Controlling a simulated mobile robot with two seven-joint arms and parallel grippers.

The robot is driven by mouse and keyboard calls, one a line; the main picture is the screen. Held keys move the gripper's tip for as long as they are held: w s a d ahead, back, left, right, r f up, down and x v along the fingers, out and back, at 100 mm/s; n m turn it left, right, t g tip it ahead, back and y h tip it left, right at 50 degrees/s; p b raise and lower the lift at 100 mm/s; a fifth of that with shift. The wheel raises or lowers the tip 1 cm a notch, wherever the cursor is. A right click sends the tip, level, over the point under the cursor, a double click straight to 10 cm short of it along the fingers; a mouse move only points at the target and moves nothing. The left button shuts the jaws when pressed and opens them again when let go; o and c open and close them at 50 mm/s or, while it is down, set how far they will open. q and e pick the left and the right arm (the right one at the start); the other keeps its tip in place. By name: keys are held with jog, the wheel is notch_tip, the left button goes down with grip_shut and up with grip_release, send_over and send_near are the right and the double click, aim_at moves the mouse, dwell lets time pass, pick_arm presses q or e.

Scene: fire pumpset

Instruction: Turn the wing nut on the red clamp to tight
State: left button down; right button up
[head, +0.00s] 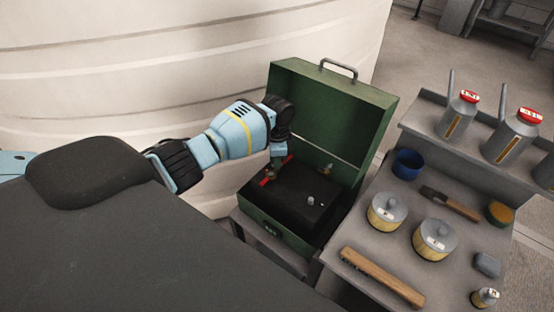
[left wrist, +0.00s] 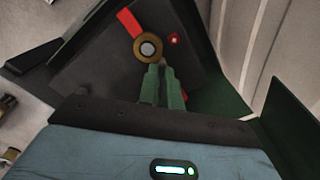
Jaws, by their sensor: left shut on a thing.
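The red clamp (left wrist: 130,22) shows in the left wrist view as a red bar reaching out from a round brass wing nut (left wrist: 148,48) with a pale centre. In the head view the red clamp (head: 265,182) shows in small pieces beside my gripper, on the black panel inside the green case. My left gripper (left wrist: 160,70) has its green fingers close together at the lower edge of the wing nut, shut on it. The gripped part is hidden between the fingertips. In the head view my left gripper (head: 277,166) points down into the case. My right gripper is not in view.
The green case (head: 315,105) stands with its lid raised behind the panel. A small grey knob (head: 310,201) and a brass fitting (head: 328,169) are on the right part. A bench (head: 345,268) with tins, oil cans and a brush stands at right. A large pale tank (head: 150,70) is behind.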

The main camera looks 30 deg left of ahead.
pick_arm(q)
jog(key=m, duration=0.6)
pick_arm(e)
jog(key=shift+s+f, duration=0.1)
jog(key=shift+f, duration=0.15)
pick_arm(q)
jog(key=shift+m, duration=0.3)
jog(key=c, duration=1.6)
grip_release()
